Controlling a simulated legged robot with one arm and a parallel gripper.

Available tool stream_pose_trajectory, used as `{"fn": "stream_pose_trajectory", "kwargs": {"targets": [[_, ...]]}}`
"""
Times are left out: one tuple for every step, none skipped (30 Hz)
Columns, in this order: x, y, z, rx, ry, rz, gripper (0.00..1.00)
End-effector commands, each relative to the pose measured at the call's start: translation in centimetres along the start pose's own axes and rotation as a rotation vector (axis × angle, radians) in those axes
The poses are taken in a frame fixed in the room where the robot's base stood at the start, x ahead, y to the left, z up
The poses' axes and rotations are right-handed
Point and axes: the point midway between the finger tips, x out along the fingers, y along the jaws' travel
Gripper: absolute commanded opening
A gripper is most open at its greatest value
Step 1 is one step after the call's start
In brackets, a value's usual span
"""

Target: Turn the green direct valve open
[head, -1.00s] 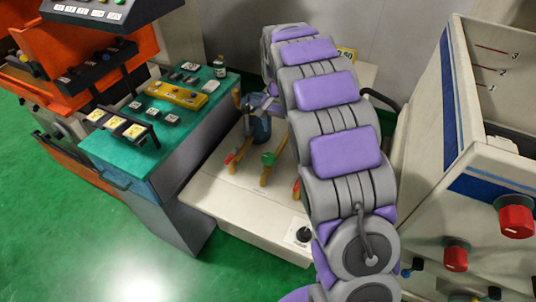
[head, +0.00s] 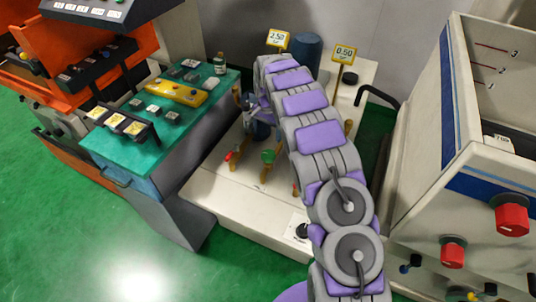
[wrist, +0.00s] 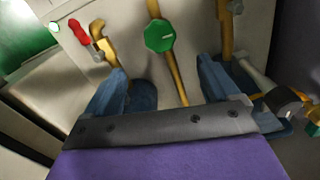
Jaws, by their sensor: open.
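The green valve (head: 268,157) has an octagonal green handle on a yellow-brown pipe, standing on the white base in the middle of the head view. In the wrist view the green valve (wrist: 160,35) faces me, just beyond and between my fingertips, with nothing covering it. My gripper (wrist: 165,85) is open and empty, its two blue fingers apart on either side of the pipe's line. In the head view my gripper (head: 260,128) is partly hidden by my arm, behind and above the green valve.
A red-handled valve (head: 230,156) stands left of the green one; it also shows in the wrist view (wrist: 79,31). Yellow signs (head: 278,39) and a blue cylinder (head: 307,50) stand behind. A teal-topped console (head: 180,105) is at left, and a white cabinet with red knobs (head: 512,220) at right.

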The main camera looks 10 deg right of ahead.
Motion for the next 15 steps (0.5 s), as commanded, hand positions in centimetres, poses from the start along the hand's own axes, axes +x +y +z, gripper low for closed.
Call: {"fn": "stream_pose_trajectory", "kwargs": {"targets": [[1.2,0.1,0.0,0.000,-0.002,0.002,0.89],[1.9,0.1,0.0,0.000,-0.002,0.002,0.89],[2.7,0.1,0.0,0.000,-0.002,0.002,0.89],[3.3,0.1,0.0,0.000,-0.003,0.003,0.89],[3.9,0.1,0.1,0.000,-0.003,0.003,0.89],[4.7,0.1,0.1,0.000,-0.003,0.003,0.89],[5.2,0.1,0.1,0.000,-0.003,0.003,0.89],[5.8,0.1,0.0,0.000,-0.002,0.002,0.89],[6.5,0.0,0.0,0.000,0.000,0.000,0.89],[7.1,0.0,0.0,0.000,0.000,-0.001,0.89],[7.7,0.0,0.0,0.000,0.000,-0.001,0.89],[8.5,0.0,0.0,0.000,0.000,-0.001,0.89],[9.1,0.0,0.0,0.000,-0.001,0.000,0.89],[9.8,0.1,0.0,0.000,-0.002,0.001,0.89],[10.5,0.1,0.0,0.000,-0.003,0.002,0.89]]}}
